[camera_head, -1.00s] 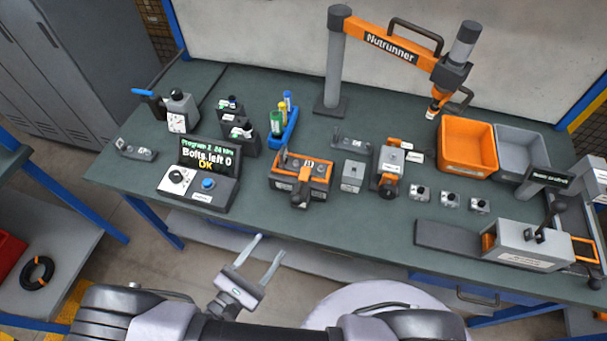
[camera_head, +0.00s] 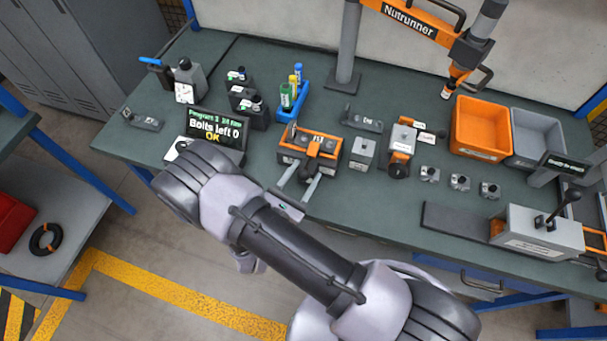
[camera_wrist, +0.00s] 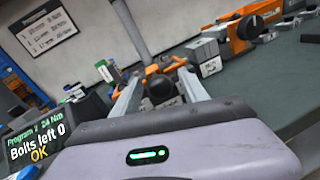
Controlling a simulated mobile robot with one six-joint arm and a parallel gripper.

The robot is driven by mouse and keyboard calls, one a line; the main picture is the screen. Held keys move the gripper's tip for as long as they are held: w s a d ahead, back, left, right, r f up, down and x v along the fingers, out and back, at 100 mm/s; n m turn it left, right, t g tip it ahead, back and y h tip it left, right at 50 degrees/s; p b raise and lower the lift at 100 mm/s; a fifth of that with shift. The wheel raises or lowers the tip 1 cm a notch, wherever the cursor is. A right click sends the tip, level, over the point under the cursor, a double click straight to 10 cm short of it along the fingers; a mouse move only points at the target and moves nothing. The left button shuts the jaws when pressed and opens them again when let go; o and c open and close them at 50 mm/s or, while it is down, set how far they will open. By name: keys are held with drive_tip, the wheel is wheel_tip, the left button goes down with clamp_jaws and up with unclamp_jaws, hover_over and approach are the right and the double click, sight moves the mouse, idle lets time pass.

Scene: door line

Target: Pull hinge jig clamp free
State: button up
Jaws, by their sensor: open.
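The hinge jig (camera_head: 291,153) is a grey block with an orange frame near the front edge of the bench. Its clamp has a dark lever and a round black knob (camera_wrist: 160,87) that points toward me. My gripper (camera_head: 309,170) is open at the front of the jig, with one finger on each side of the knob in the head view. In the wrist view my two fingers (camera_wrist: 162,74) also stand left and right of the knob, with space between them and it. Whether a finger touches the jig cannot be told. My wrist and arm hide the bench front below.
A screen (camera_head: 216,129) reading "Bolts left 0 OK" stands left of the jig. A grey block (camera_head: 362,152) and an orange-grey fixture (camera_head: 401,147) stand to the right. Blue bottle rack (camera_head: 291,100) is behind. Orange bin (camera_head: 481,128) is at the back right.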

clamp_jaws()
idle(1.4)
